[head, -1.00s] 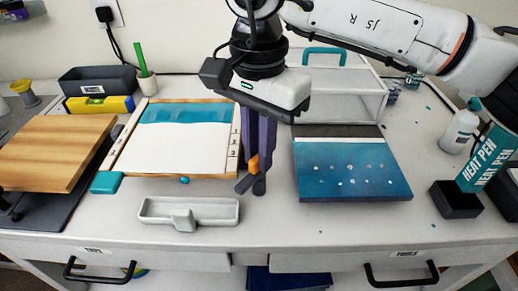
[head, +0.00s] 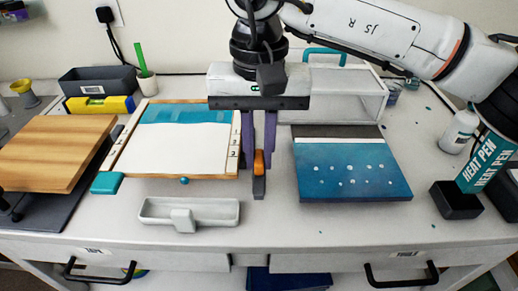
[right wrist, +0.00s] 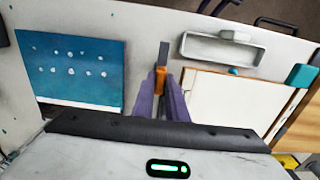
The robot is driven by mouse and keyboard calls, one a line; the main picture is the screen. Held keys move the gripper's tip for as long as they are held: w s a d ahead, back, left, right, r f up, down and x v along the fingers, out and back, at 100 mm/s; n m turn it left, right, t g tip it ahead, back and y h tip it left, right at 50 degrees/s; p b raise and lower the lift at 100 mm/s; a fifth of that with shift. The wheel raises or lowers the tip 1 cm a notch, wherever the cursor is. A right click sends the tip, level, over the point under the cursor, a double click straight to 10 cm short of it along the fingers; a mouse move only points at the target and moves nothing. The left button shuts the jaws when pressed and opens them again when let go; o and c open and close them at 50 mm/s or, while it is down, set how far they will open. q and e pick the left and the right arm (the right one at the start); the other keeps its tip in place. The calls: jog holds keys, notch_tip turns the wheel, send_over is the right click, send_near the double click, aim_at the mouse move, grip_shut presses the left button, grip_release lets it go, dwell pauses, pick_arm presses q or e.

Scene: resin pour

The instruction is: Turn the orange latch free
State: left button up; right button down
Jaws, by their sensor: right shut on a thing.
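My right gripper (head: 259,148) points down between the white panel and the blue panel, with its purple fingers close together. It is shut on the small orange latch (head: 259,163), which shows between the fingertips. A narrow dark grey bar (head: 259,188) sticks out from the latch toward the table's front edge. In the right wrist view the orange latch (right wrist: 161,78) sits between the purple fingers (right wrist: 160,105), and the dark bar (right wrist: 163,54) runs straight on beyond it. What lies under the latch is hidden. My left gripper is not in view.
The blue panel (head: 350,172) lies close on the right, and the wood-framed white panel (head: 180,148) close on the left. A grey tray (head: 215,212) sits in front to the left. A clear-sided box (head: 340,92) stands behind. The table in front of the latch is clear.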

aim_at(259, 157)
dwell(0.4)
jog(key=c, duration=1.8)
grip_release()
jog(key=shift+o, duration=0.2)
jog(key=shift+r, duration=0.1)
notch_tip(259, 157, up, 10)
jog(key=shift+r, duration=0.1)
